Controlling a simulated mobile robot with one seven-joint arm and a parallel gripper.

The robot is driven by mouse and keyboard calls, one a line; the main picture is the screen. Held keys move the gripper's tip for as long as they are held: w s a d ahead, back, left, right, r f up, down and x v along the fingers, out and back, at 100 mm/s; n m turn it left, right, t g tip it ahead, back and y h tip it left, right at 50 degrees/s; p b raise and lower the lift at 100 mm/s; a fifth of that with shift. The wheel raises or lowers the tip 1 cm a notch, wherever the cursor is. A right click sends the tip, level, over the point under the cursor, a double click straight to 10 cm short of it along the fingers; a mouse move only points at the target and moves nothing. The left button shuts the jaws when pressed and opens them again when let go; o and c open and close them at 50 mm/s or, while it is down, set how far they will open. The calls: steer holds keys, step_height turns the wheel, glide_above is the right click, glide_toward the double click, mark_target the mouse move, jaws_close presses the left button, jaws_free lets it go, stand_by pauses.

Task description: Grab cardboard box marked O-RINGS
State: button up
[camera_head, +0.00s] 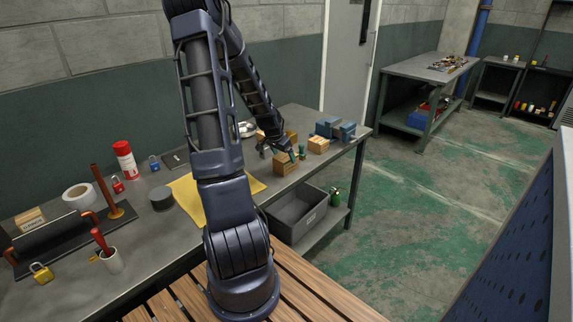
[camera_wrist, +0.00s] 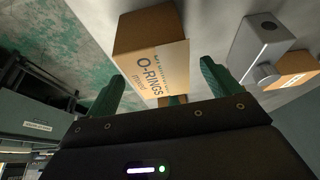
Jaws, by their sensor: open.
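The cardboard box marked O-RINGS (camera_wrist: 150,40) is brown with a white printed label. In the wrist view it lies ahead of my gripper (camera_wrist: 161,72), between the lines of its two green fingers. The fingers are apart with a gap around the near end of the box, and I cannot tell whether either touches it. In the head view my gripper (camera_head: 280,151) is low over the far part of the workbench, at a small cardboard box (camera_head: 285,166); its label is unreadable there, and my gripper partly covers it.
Another cardboard box (camera_head: 318,145) and a blue-grey vise (camera_head: 335,129) stand to the right on the workbench (camera_head: 150,238). A further box is partly hidden behind my gripper. A yellow cloth (camera_head: 187,190) lies left. A grey bin (camera_head: 296,217) sits below the bench edge.

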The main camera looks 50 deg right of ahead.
steer(key=shift+x, duration=2.7)
steer(key=c, duration=1.3)
steer(key=shift+o, duration=0.2)
